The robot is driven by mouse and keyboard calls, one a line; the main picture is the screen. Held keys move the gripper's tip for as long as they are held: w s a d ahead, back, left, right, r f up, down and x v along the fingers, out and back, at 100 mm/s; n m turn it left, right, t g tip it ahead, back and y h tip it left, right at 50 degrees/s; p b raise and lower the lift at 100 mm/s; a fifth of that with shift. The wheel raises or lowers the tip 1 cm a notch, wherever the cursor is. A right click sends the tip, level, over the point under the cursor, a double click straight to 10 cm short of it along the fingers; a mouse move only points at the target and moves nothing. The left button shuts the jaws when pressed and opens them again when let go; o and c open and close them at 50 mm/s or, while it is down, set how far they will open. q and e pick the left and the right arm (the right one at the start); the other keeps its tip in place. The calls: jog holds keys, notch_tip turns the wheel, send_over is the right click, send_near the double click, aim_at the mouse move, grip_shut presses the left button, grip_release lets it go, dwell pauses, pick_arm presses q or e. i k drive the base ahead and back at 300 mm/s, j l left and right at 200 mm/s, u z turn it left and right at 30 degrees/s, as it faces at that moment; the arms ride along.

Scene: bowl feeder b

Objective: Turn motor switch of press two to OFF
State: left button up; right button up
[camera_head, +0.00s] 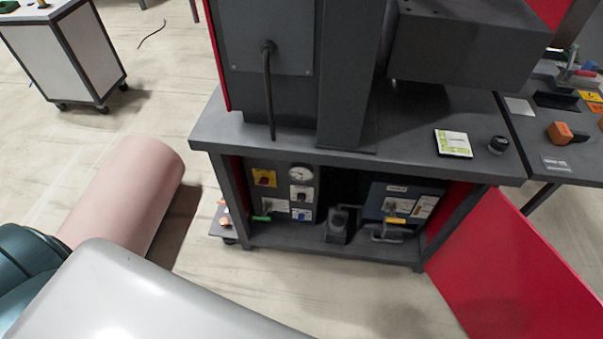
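A dark press (265,45) stands on a dark bench (410,150). In the open compartment under the bench top, at the left, is a grey control panel. It carries a dark red knob on a yellow plate (264,178), a round gauge (297,174), a dark switch on a white plate (301,192) and a blue-and-white plate (301,214). The labels are too small to read, so I cannot tell which one is the motor switch or its position. Neither of my grippers is in view.
A blue-grey box (402,187) with a switch and yellow-tagged handle sits at the compartment's right. A red panel (515,270) stands open at the right. A white cabinet (65,55) on casters is at the upper left. Floor (330,295) in front of the bench is clear.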

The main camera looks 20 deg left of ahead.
aim_at(264, 181)
jog(key=j+u, duration=0.1)
jog(key=u, duration=0.35)
jog(key=j+u, duration=0.1)
jog(key=u, duration=0.4)
